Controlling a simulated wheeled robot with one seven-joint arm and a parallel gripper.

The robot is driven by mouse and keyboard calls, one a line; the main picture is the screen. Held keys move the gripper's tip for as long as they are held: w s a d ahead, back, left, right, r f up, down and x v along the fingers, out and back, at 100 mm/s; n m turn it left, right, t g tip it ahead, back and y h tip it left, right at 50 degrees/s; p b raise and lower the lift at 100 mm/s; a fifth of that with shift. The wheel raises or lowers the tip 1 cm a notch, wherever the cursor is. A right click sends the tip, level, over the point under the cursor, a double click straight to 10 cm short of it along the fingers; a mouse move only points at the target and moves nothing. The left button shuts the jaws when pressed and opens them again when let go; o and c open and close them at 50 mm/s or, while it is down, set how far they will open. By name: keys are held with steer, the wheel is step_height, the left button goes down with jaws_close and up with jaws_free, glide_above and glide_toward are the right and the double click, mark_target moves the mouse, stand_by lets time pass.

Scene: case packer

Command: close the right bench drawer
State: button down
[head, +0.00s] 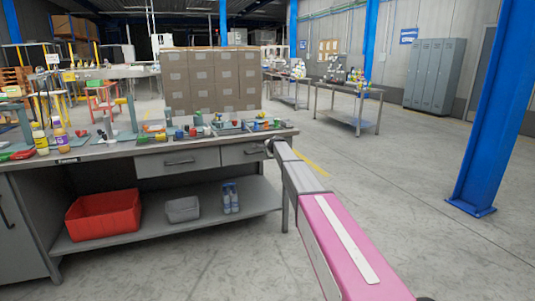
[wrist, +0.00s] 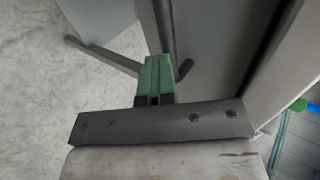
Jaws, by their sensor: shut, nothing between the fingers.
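The right bench drawer (head: 243,153) is a grey front under the worktop at the bench's right end, partly hidden by my arm. How far it stands out cannot be told clearly. In the wrist view, its grey front (wrist: 222,35) fills the upper right, with a dark bar handle (wrist: 177,45). My gripper (wrist: 157,68) is shut and empty, its green fingertips together just left of the handle's end; whether they touch it cannot be told. In the head view, my gripper (head: 269,147) is at the bench's right end, with its fingertips hidden.
The left drawer (head: 178,161) is beside it. The worktop (head: 105,150) holds bottles and many small parts. A red bin (head: 102,214), a grey bin (head: 183,209) and bottles (head: 230,198) stand on the lower shelf. A blue column (head: 495,110) stands right; the floor between is clear.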

steer(key=s+d+r, duration=0.2)
steer(key=s, duration=0.4)
steer(key=s+d+r, duration=0.2)
steer(key=s+r, duration=0.1)
steer(key=s, duration=0.2)
steer(key=s+d+f+n+g, duration=0.1)
steer(key=s+f+n+g, duration=0.1)
steer(key=s+f, duration=0.5)
steer(key=s+d+f+n+g+h, duration=0.1)
steer(key=s+f+n, duration=0.2)
steer(key=s, duration=0.8)
steer(key=s+d+f+n+g, duration=0.1)
steer(key=s+f+n+g, duration=0.1)
steer(key=s+f, duration=0.5)
steer(key=s+d+f+n+g, duration=0.1)
steer(key=s+f+n, duration=0.1)
steer(key=s, duration=0.8)
steer(key=s+d+f+n+g+h, duration=0.1)
steer(key=s+n+g, duration=0.1)
steer(key=s, duration=0.9)
steer(key=s+d+f+n+g+h, duration=0.1)
steer(key=s+d+f+n+g, duration=0.1)
steer(key=s, duration=0.9)
steer(key=shift+f+n, duration=0.3)
steer(key=shift+n, duration=0.4)
